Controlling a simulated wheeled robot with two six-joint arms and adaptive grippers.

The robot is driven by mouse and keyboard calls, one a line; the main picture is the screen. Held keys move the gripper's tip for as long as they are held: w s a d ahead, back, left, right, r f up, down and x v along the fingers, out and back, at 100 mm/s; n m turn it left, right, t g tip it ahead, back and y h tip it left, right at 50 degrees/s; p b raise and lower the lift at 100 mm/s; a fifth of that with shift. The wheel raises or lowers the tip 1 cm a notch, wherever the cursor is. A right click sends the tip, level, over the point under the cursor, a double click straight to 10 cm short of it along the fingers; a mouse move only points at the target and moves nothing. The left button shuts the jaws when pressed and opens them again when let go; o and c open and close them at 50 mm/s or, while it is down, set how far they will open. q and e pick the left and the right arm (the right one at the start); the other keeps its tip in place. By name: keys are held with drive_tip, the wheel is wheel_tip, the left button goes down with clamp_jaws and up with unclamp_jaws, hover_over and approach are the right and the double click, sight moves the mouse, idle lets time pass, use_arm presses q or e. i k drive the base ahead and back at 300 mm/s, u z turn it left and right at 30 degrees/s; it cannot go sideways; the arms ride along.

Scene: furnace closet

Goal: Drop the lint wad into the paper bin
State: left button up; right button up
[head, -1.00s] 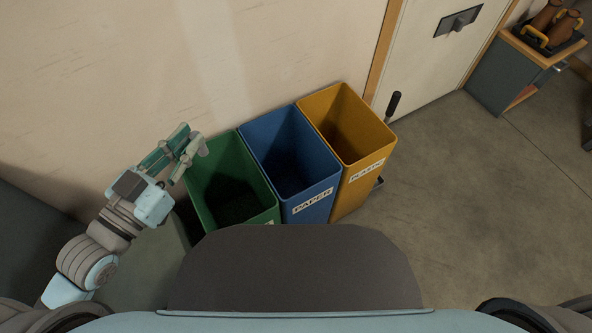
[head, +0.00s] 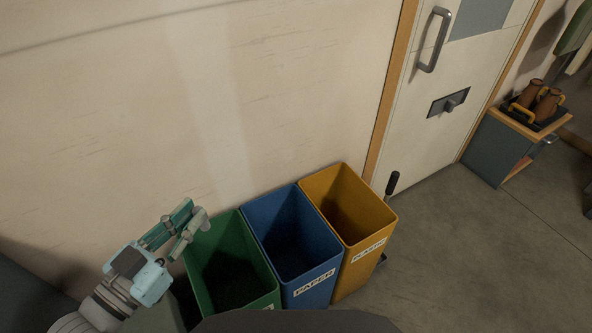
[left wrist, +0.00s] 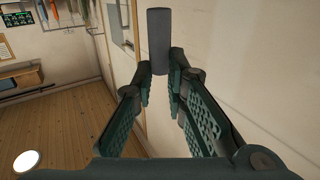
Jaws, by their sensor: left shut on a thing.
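My left gripper (head: 196,214) is shut on a small grey cylinder (head: 203,219), which I take to be the lint wad. The grey piece also shows upright between the fingertips in the left wrist view (left wrist: 158,40). The gripper is by the back left corner of the green bin, to the left of the paper bin. The paper bin (head: 317,293) is blue, open at the top, with a white PAPER label on its front. Its inside is dark and its floor cannot be made out. My right gripper is not in view.
A green bin (head: 202,270) stands left of the paper bin and a yellow PLASTIC bin (head: 360,275) stands right of it, all close together along the wall (head: 120,130). A door (head: 430,130) is at the right, beside a cabinet (head: 495,148).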

sight(291, 265)
drive_tip(key=z, duration=1.45)
drive_tip(key=k, duration=0.55)
drive_tip(key=u, duration=0.55)
drive_tip(key=i, duration=0.2)
drive_tip(key=z, duration=0.1)
